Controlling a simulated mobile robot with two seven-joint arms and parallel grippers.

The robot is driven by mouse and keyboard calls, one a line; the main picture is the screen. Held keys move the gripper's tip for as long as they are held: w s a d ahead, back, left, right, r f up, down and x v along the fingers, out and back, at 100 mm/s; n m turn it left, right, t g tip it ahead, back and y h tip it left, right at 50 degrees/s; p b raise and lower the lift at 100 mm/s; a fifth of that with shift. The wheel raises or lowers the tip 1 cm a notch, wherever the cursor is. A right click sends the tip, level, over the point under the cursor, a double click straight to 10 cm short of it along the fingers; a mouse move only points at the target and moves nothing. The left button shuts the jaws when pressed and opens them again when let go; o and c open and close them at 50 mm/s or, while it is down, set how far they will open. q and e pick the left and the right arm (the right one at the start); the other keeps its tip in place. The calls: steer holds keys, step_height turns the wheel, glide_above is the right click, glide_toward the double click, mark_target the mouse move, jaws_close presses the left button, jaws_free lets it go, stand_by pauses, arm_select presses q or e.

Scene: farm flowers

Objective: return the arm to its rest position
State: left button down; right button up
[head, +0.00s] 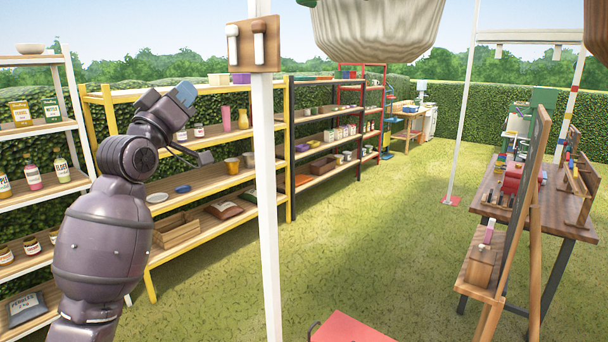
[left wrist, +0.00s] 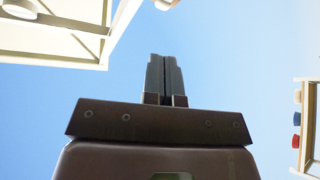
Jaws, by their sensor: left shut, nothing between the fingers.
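My left arm rises at the left of the head view, bent at its joints. Its gripper (head: 186,94) is up in front of the yellow shelf. In the left wrist view the two grey fingers of the left gripper (left wrist: 165,80) are together with nothing between them, against open blue sky. My right gripper is in neither view.
A white post (head: 268,190) with a wooden switch plate (head: 253,44) stands right of my arm. A yellow shelf (head: 152,285) and a white shelf (head: 40,128) stand behind it. A workbench (head: 555,215) is at right. The middle grass (head: 400,230) is clear.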

arm_select(q)
steer(key=s+a+f+m+g+y, duration=0.1)
steer(key=s+f+y, duration=0.15)
steer(key=f, duration=0.95)
steer(key=s+a+f+m+g+y, duration=0.1)
steer(key=s+f+g+y, duration=0.15)
steer(key=f, duration=0.95)
steer(key=s+a+f+m+g+y, duration=0.1)
steer(key=s+f, duration=0.2)
steer(key=f, duration=0.9)
steer(key=s+a+f+n+g+y, duration=0.1)
steer(key=s+f+g, duration=0.5)
steer(key=s+f, duration=2.1)
steer(key=shift+s+a+y, duration=0.4)
steer(key=shift+a+y, duration=0.3)
steer(key=shift+g, duration=0.25)
